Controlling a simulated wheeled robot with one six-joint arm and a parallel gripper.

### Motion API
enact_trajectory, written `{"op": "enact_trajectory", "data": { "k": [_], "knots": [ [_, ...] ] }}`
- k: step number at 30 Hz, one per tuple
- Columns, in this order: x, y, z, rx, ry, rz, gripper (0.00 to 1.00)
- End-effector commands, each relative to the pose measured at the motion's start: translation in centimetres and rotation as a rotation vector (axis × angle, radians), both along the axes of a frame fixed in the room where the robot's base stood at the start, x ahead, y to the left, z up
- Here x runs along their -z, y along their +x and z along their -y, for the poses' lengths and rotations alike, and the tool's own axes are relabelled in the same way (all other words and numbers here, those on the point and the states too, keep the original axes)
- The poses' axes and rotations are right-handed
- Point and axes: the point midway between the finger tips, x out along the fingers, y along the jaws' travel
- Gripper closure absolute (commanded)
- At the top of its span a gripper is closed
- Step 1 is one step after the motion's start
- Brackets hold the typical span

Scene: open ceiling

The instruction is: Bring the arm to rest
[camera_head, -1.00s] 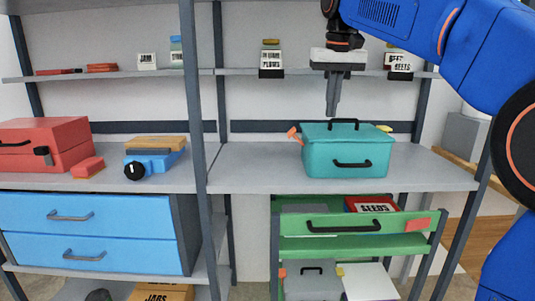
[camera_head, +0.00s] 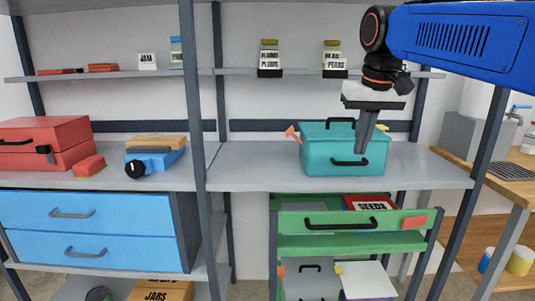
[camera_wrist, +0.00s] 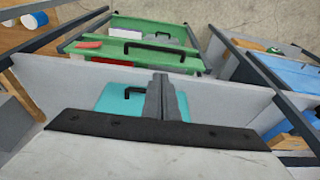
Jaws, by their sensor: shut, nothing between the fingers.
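My gripper (camera_head: 365,135) is shut and empty. It hangs from my blue arm at the right of the head view, fingers pointing down, in front of the right part of the teal box (camera_head: 318,160). I cannot tell whether the fingers touch the box; they look apart from it. In the wrist view my shut fingers (camera_wrist: 163,97) stand at the middle, with the teal box (camera_wrist: 113,99) partly hidden behind them.
A green drawer (camera_head: 350,222) stands open below the teal box, with a red seeds packet inside. Jars (camera_head: 268,58) stand on the upper shelf. A red toolbox (camera_head: 42,145) and blue drawers (camera_head: 90,213) are at left. A wooden counter (camera_head: 500,180) is at right.

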Motion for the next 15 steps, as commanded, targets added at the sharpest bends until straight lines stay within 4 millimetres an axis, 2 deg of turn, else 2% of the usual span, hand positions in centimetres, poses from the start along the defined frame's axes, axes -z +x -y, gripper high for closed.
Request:
{"op": "enact_trajectory", "data": {
  "k": [1, 8, 15],
  "knots": [
    [1.1, -1.6, 0.7, 0.002, 0.001, 0.008, 1.00],
    [7.4, -7.9, 3.0, 0.001, 0.003, 0.047, 1.00],
    [15.1, -14.5, 4.8, 0.003, 0.001, 0.087, 1.00]
  ]
}}
